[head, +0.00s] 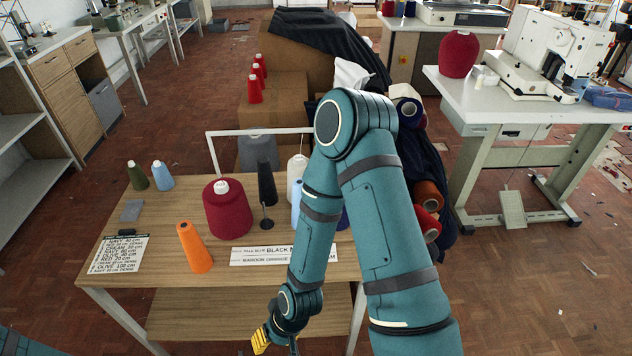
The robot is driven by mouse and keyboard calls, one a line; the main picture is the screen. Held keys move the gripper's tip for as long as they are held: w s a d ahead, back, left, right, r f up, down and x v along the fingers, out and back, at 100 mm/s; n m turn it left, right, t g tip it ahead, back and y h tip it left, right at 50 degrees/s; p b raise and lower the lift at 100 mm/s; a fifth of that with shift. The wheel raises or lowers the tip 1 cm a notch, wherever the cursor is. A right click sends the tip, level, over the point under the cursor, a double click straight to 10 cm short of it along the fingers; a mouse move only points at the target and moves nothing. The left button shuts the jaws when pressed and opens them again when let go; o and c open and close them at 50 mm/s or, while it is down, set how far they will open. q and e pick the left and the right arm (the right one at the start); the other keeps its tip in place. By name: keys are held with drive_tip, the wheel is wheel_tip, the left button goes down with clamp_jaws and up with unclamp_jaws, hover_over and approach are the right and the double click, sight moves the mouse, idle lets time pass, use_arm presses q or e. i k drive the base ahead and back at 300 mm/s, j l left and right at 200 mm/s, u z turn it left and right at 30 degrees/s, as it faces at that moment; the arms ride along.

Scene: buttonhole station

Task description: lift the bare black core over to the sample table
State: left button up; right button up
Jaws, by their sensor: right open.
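A slim black core (266,184), with no thread visible on it, stands upright on the wooden table (190,271), behind a small black spindle on a round foot (266,222). A maroon cone (227,210) stands just left of it, and a cream cone (297,172) just right. My right gripper (266,342) hangs at the bottom of the head view, in front of the table's front edge, below and well apart from the core. Its yellow fingertip shows; it is open and appears empty. My left gripper is out of view. I cannot tell which table is the sample table.
An orange cone (194,247), olive cone (137,175), light blue cone (162,175), list card (118,254) and label strip (252,256) occupy the wooden table. A white rail (255,132) stands at its back edge. My right forearm hides the table's right part. A white sewing-machine table (470,107) stands right.

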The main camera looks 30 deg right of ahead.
sight(267, 194)
drive_tip(key=j+z, duration=0.15)
drive_tip(key=z, duration=0.2)
drive_tip(key=j+z, duration=0.1)
drive_tip(key=z, duration=0.3)
drive_tip(key=j+z, duration=0.15)
drive_tip(key=z, duration=0.2)
drive_tip(key=i+j, duration=0.4)
drive_tip(key=i, duration=0.1)
